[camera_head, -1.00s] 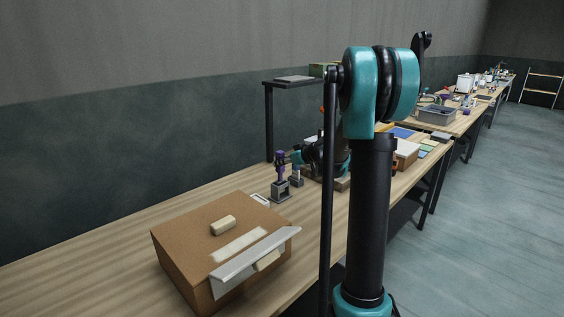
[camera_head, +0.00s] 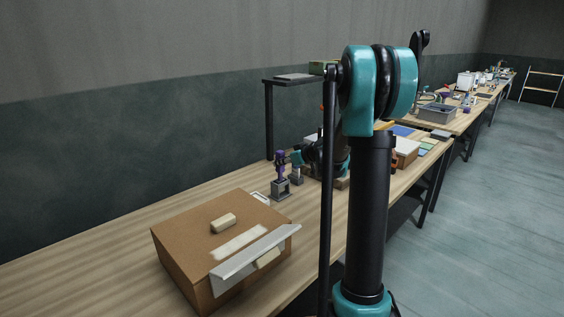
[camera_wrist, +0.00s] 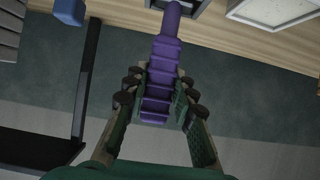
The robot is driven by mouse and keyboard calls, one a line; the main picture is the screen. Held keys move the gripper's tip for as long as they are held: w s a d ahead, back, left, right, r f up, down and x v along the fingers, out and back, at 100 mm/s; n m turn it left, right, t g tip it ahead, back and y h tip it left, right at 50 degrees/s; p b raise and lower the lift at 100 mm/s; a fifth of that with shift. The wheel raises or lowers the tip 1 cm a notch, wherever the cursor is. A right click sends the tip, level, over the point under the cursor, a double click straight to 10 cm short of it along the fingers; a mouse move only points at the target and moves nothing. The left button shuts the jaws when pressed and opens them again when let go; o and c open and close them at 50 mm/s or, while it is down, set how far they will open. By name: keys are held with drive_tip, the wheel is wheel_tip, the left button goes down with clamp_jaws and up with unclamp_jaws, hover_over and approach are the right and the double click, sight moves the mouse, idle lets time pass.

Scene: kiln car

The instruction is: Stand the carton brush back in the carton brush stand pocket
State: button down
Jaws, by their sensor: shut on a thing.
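The carton brush (camera_head: 281,158) is purple and upright, at the grey carton brush stand (camera_head: 280,190) on the long wooden bench. In the wrist view the ribbed purple brush handle (camera_wrist: 160,75) lies between the two fingers of my gripper (camera_wrist: 160,95), which is shut on it. The brush's far end reaches the dark opening of the stand (camera_wrist: 186,8) at the top edge of that view. How deep it sits is cut off there. In the head view my gripper (camera_head: 291,157) is at the brush's upper part, from the right.
A brown carton (camera_head: 185,240) with a pale block (camera_head: 223,223) on top and a grey angled strip (camera_head: 250,262) stands in front. A smaller grey block with a blue piece (camera_head: 297,174) is just right of the stand. A raised dark shelf (camera_head: 292,79) stands behind.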

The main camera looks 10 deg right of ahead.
drive_tip(key=shift+f, duration=0.7)
drive_tip(key=c, duration=1.2)
unclamp_jaws()
drive_tip(key=shift+v, duration=4)
drive_tip(key=shift+s+d, duration=0.1)
drive_tip(key=v, duration=1.1)
drive_tip(key=shift+s+d+r, duration=0.15)
drive_tip(key=shift+s+r, duration=0.1)
drive_tip(key=shift+s, duration=0.05)
